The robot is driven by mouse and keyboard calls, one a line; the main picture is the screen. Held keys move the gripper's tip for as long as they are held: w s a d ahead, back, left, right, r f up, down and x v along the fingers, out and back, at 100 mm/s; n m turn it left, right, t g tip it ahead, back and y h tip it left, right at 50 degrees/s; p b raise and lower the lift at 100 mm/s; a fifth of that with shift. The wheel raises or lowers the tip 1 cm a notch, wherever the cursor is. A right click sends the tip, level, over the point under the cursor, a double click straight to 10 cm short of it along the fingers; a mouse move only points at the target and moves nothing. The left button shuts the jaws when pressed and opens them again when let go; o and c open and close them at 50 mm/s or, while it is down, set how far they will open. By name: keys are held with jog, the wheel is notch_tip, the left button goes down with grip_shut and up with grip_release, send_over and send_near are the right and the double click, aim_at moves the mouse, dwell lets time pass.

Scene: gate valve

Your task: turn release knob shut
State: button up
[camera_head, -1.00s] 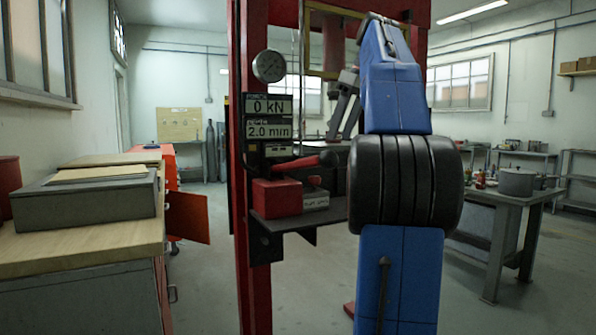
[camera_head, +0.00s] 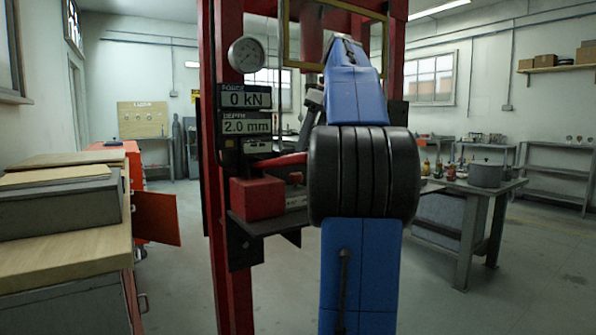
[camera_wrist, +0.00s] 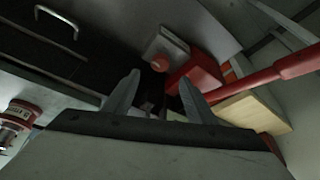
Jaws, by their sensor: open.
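In the wrist view a small round red knob (camera_wrist: 160,63) sits on a grey block beside a red block (camera_wrist: 200,70); it looks like the release knob. My gripper (camera_wrist: 158,82) is open, with its two fingers pointing towards the knob and nothing between them. The knob appears just beyond the fingertips; I cannot tell the exact gap. In the head view the red pump body (camera_head: 257,198) sits on a shelf of the red press frame (camera_head: 216,150).
The red pump lever (camera_wrist: 290,65) runs close to the right of the gripper. A gauge (camera_head: 248,54) hangs above displays (camera_head: 246,110) reading 0 kN and 2.0 mm. A wooden-topped bench (camera_head: 62,262) stands left, a grey table (camera_head: 478,187) right.

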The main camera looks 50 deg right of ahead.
aim_at(297, 174)
jog(key=x, duration=0.9)
jog(key=shift+w+f, duration=0.15)
jog(key=shift+f, duration=0.05)
jog(key=shift+c, duration=0.2)
jog(key=c, duration=1)
